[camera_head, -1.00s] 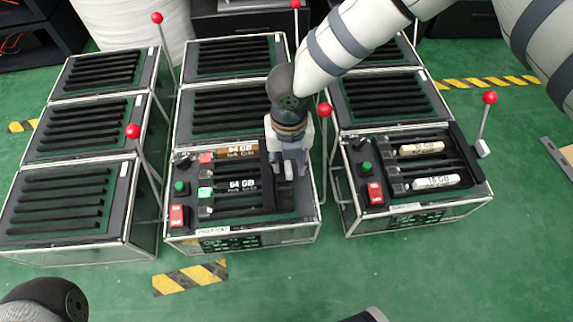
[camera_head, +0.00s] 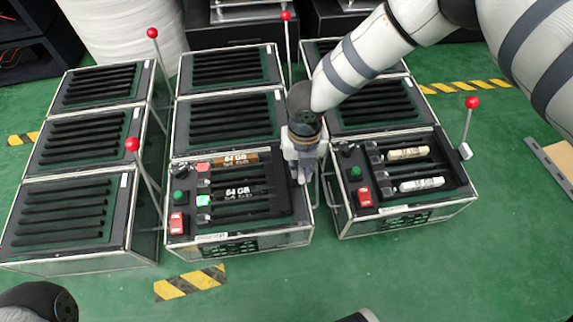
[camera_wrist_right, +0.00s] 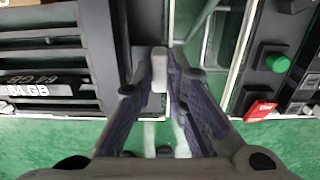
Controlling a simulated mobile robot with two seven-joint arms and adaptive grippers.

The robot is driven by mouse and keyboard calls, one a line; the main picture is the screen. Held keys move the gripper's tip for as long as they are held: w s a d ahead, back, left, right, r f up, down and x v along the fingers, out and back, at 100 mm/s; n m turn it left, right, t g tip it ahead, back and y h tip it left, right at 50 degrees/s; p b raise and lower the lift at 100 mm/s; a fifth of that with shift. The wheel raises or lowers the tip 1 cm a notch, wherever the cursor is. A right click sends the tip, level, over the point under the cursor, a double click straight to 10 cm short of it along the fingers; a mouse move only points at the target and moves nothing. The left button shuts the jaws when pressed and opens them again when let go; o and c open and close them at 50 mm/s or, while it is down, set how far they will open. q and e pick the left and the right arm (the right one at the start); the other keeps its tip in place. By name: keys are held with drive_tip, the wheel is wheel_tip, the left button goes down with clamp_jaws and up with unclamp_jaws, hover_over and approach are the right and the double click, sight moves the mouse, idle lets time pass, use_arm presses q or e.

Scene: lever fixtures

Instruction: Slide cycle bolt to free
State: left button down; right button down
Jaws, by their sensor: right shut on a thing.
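My right gripper (camera_head: 304,177) points down at the right edge of the front middle box (camera_head: 240,240). In the right wrist view, its two fingers (camera_wrist_right: 158,75) are shut on a small pale block, which I take as the cycle bolt (camera_wrist_right: 159,62). The block sits at the end of a dark bar along the box's right edge. Brown and black sticks marked 64 GB (camera_head: 237,191) lie in the box's slots. My left gripper is not in view.
The front right box (camera_head: 400,219) stands close by, with a green button (camera_head: 355,172), a red switch (camera_head: 364,196) and a red-knobbed lever (camera_head: 472,103). Another lever (camera_head: 132,145) stands left of the middle box.

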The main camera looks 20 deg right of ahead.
drive_tip(key=shift+s+d, duration=0.15)
drive_tip(key=shift+d, duration=0.4)
drive_tip(key=c, duration=1.6)
unclamp_jaws()
drive_tip(key=shift+r, duration=0.4)
wheel_tip(320, 180, up, 11)
drive_tip(key=shift+r, duration=0.1)
